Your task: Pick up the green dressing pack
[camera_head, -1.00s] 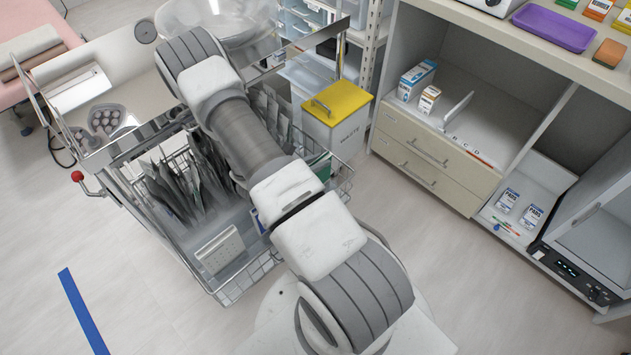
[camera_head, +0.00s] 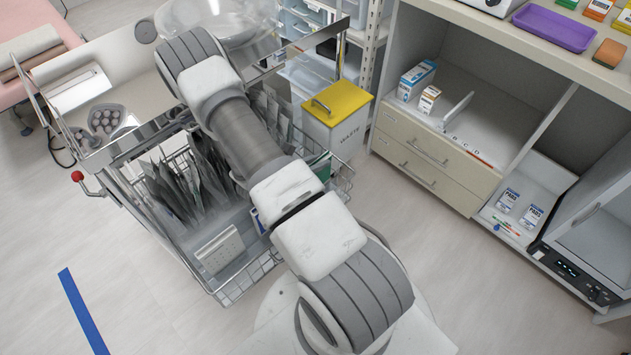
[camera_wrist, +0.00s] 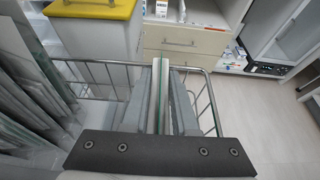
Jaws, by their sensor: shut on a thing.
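My gripper (camera_wrist: 160,82) shows in the wrist view with its two grey fingers closed on a thin upright pack, the green dressing pack (camera_wrist: 155,105). It is seen edge-on, as a pale edge with a narrow green strip. The pack is at the end of the wire basket (camera_wrist: 207,112), close to its rim. In the head view a bit of green pack (camera_head: 322,165) shows at the basket's right end, beside my arm. My arm hides the gripper and most of the pack there. I cannot tell whether the pack is clear of the basket floor.
Several grey packs (camera_head: 178,190) stand in the basket, left of my gripper in the wrist view. A white waste bin with a yellow lid (camera_head: 338,102) stands just behind the basket. Drawers (camera_head: 425,160) are at the right. The floor (camera_head: 430,260) between is clear.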

